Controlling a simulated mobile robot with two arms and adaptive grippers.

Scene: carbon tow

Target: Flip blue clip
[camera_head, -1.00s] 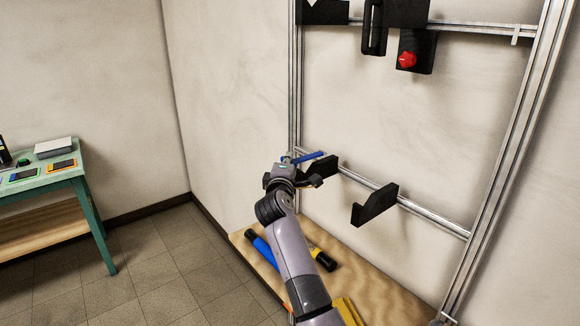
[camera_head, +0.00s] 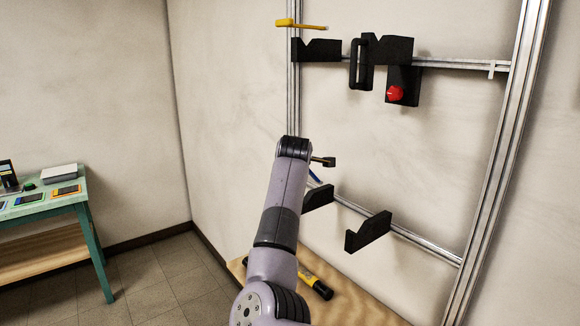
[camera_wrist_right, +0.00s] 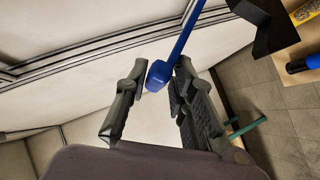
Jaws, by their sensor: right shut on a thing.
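The blue clip (camera_head: 315,177) is on the left upright of the metal frame, mostly hidden behind my right arm; a short blue piece shows, slanting down to the right. In the right wrist view its long blue bar (camera_wrist_right: 184,40) ends in a thicker block (camera_wrist_right: 160,75) between my fingers. My right gripper (camera_wrist_right: 157,88) is shut on this block end. In the head view only one dark fingertip of it shows. My left gripper is not in view.
A yellow clip (camera_head: 300,25) sits at the upright's top. Black brackets (camera_head: 369,231) are on the lower rail; a black holder with a red knob (camera_head: 396,93) hangs above. A yellow-and-black tube (camera_head: 316,282) lies on the wooden shelf. A green table (camera_head: 75,205) stands left.

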